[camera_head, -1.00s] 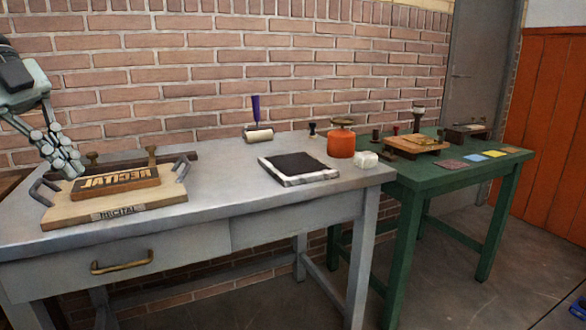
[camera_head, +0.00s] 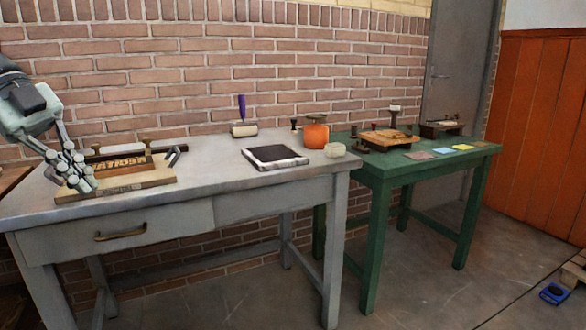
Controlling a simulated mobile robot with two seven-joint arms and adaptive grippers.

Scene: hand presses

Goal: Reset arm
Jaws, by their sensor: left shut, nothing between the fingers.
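My left gripper (camera_head: 72,172) comes in from the left and is shut and empty. In the picture it covers the left end of a wooden board (camera_head: 150,181) with dark handles, on the grey table (camera_head: 215,170). I cannot tell whether it touches the board. A type block with raised mirrored letters (camera_head: 120,164) lies on the board. My right gripper is out of view.
A green table (camera_head: 385,173) with a small wooden press (camera_head: 388,139) stands to the right. A blue object (camera_head: 553,293) lies on the floor.

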